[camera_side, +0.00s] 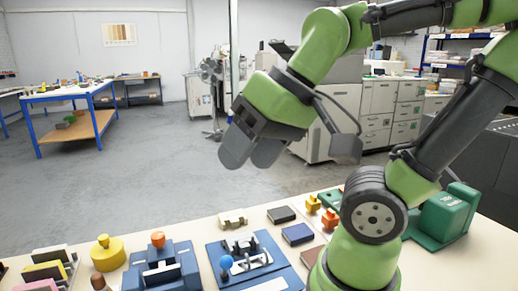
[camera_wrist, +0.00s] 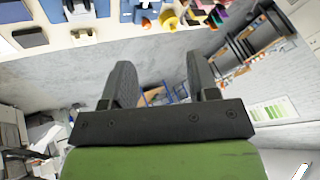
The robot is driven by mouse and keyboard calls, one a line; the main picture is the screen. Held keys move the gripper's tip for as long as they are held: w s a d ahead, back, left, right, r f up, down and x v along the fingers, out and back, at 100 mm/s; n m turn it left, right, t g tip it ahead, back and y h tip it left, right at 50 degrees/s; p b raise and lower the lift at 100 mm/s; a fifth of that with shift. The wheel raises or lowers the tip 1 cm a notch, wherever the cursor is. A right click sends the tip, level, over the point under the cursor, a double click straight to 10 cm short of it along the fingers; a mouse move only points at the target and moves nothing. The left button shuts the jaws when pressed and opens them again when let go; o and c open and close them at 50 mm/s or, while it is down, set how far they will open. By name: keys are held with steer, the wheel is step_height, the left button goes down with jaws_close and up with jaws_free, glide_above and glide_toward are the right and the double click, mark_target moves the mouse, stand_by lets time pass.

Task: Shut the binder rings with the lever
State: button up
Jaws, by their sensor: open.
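The blue binder (camera_side: 287,280) lies on the table at the front of the side view, with a pale metal ring mechanism (camera_side: 247,249) on it. A lever with a round blue knob (camera_side: 226,262) stands at its left side. I cannot tell whether the rings are open or shut. Part of the binder (camera_wrist: 54,10) shows at the top edge of the wrist view, cut off. My gripper (camera_side: 250,157) is high above and behind the table items, apart from the binder. Its two fingers (camera_wrist: 160,68) are spread with nothing between them.
Left of the binder stand a blue device (camera_side: 183,268) with an orange knob (camera_side: 158,240) and a yellow round piece (camera_side: 106,256). Behind and right lie a cream block (camera_side: 232,218), dark pads (camera_side: 297,234) and a green device (camera_side: 446,216). Air around my gripper is clear.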

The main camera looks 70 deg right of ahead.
steer(key=shift+s+a+r+t, duration=0.1)
steer(key=shift+s+r+t, duration=0.1)
steer(key=shift+s+t, duration=0.35)
